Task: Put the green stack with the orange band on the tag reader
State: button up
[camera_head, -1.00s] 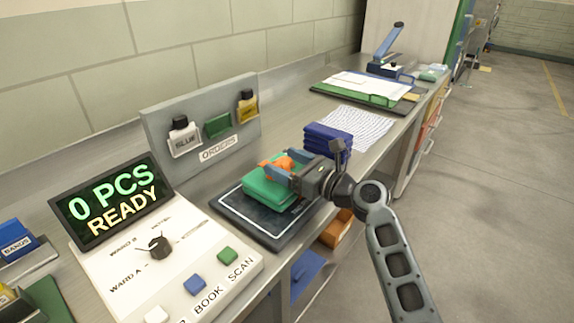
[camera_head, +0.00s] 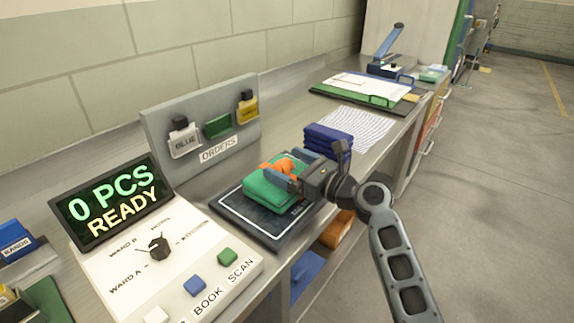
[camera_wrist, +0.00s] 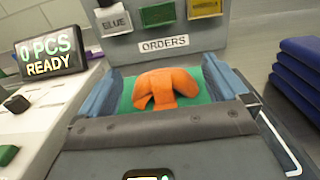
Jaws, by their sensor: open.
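The green stack (camera_head: 262,196) lies on the tag reader (camera_head: 235,219), a dark flat pad with a pale outline. Its orange band (camera_head: 284,167) is bunched on top. My gripper (camera_head: 284,178) is at the stack, its jaws apart on either side of the orange band. In the wrist view the band (camera_wrist: 165,88) and the green cloth (camera_wrist: 198,82) show between the two blue-grey fingers. The lower sides of the stack are partly hidden by my gripper. The display (camera_head: 112,201) reads "0 PCS READY".
A navy stack (camera_head: 328,140) stands just behind my gripper, to its right in the wrist view (camera_wrist: 300,72). A control panel (camera_head: 150,265) with a knob and buttons is at the left. The orders board (camera_head: 200,118) stands behind the reader. Papers (camera_head: 362,130) lie farther back.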

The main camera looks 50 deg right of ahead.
jog(key=s+b, duration=0.1)
jog(key=s, duration=1)
jog(key=shift+s+d, duration=0.2)
jog(key=shift+s, duration=0.05)
jog(key=shift+c, duration=0.3)
dwell(1.7)
